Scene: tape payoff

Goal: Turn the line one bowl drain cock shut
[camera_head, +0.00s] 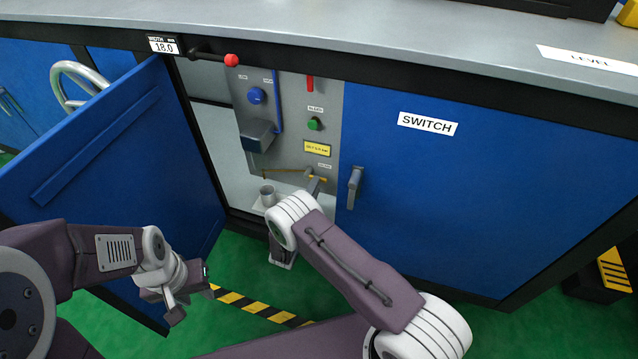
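The cabinet's left bay is open and shows a grey panel (325,120). Low on it, under a small label, is a grey cock handle (316,184), partly hidden by my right wrist. A thin brass tube (285,171) runs left from it and bends down over a small grey cup (267,195). A blue-grey bowl housing (258,136) is above the cup. My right gripper (283,259) hangs below its white wrist, in front of the bay's lower edge; its fingers are mostly hidden. My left gripper (188,291) is lower left, open, empty, near the open door.
The open blue door (115,150) stands out on the left. A closed door labelled SWITCH (440,190) is on the right. The panel also has a blue knob (257,96), a green button (315,124) and a red handle (310,83). Striped tape (255,306) marks the green floor.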

